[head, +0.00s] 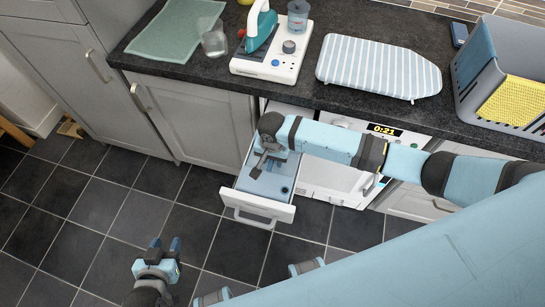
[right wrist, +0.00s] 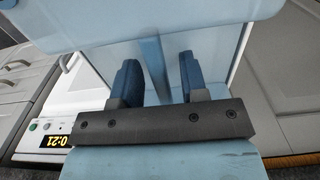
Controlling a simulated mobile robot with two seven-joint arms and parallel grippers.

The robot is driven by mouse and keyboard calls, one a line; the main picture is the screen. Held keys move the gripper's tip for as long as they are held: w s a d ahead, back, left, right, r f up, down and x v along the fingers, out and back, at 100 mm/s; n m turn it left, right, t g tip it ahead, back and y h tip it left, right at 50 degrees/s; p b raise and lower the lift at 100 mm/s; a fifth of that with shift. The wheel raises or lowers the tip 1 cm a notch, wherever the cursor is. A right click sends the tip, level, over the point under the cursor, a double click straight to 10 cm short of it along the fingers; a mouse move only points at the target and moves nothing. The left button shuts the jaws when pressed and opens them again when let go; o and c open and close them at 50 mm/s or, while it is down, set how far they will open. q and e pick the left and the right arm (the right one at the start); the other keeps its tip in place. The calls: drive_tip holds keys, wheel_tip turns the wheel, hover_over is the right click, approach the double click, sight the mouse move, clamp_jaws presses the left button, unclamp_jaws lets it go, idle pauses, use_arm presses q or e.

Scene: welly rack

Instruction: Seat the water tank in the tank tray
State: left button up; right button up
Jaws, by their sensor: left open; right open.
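The tank tray (head: 257,203) is a pulled-out drawer with a white handled front, below the counter. A light-blue translucent body, apparently the water tank (head: 270,184), lies inside it with a dark round cap. I cannot tell whether it is fully down. My right gripper (head: 266,166) is over the drawer, open. In the right wrist view its blue fingers (right wrist: 158,75) stand apart, with a light-blue surface (right wrist: 165,30) close beyond them; contact is unclear. My left gripper (head: 166,244) is open and empty above the floor, left of the drawer.
The white appliance (head: 335,180) with a 0:21 display is beside the drawer. On the counter are a steam iron station (head: 272,62), a glass (head: 214,44), a green mat (head: 172,38), a striped board (head: 380,68) and a grey basket (head: 490,98).

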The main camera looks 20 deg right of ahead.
wheel_tip(320, 180, up, 12)
idle(0.4)
idle(0.4)
